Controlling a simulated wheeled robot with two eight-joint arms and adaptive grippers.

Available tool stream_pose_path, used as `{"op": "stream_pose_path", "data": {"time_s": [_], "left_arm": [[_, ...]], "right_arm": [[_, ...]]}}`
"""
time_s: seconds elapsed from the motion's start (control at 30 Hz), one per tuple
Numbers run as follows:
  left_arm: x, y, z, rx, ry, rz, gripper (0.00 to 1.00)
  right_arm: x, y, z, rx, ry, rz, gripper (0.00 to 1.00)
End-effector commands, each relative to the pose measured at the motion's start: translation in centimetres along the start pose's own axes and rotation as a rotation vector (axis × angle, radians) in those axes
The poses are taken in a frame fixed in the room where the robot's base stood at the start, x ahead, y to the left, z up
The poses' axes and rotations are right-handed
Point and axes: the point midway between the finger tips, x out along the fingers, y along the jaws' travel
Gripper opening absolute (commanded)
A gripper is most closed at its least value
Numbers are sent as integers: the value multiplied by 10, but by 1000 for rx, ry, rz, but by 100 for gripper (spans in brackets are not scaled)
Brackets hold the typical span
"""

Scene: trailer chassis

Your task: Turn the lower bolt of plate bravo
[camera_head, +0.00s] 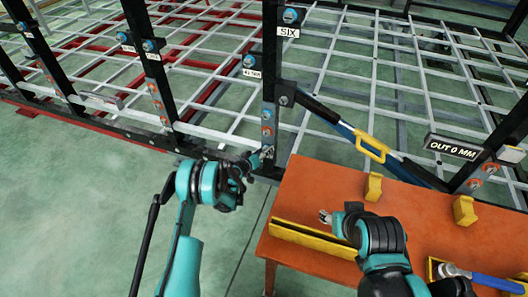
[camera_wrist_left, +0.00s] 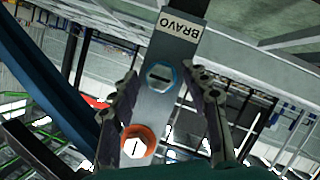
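Plate bravo is a grey metal plate (camera_wrist_left: 172,55) with its BRAVO label (camera_wrist_left: 180,24) upside down in the left wrist view. It carries a blue-ringed bolt (camera_wrist_left: 160,77) near the label and an orange-ringed bolt (camera_wrist_left: 138,142) farther from it. As the label is inverted, the blue-ringed bolt appears to be the lower one. My left gripper (camera_wrist_left: 163,75) is open, its fingers on either side of the plate around the blue-ringed bolt; contact is unclear. In the head view my left gripper (camera_head: 262,158) is at the post's foot. My right gripper (camera_head: 326,216) is above the table; its finger opening is unclear.
An orange table (camera_head: 320,180) stands at the right with a yellow tray (camera_head: 310,238), yellow blocks (camera_head: 374,187) and a blue-handled tool (camera_head: 485,280). A dark post (camera_head: 269,60) rises behind my left gripper. A yellow-handled bar (camera_head: 371,143) slants beyond the table.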

Motion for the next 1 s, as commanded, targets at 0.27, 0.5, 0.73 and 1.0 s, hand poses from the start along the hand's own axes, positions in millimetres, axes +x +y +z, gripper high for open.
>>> {"op": "stream_pose_path", "data": {"time_s": [0.27, 0.5, 0.73, 1.0], "left_arm": [[-22, -1, 0, 0, 0, -1, 47], [-61, -1, -1, -1, 1, -1, 47], [-75, 0, 0, 0, -1, 1, 47], [-73, 2, 1, 7, -9, 0, 47]], "right_arm": [[0, 0, 0, 0, 0, 0, 47], [0, 0, 0, 0, 0, 0, 47], [0, 0, 0, 0, 0, 0, 47], [0, 0, 0, 0, 0, 0, 47]]}}
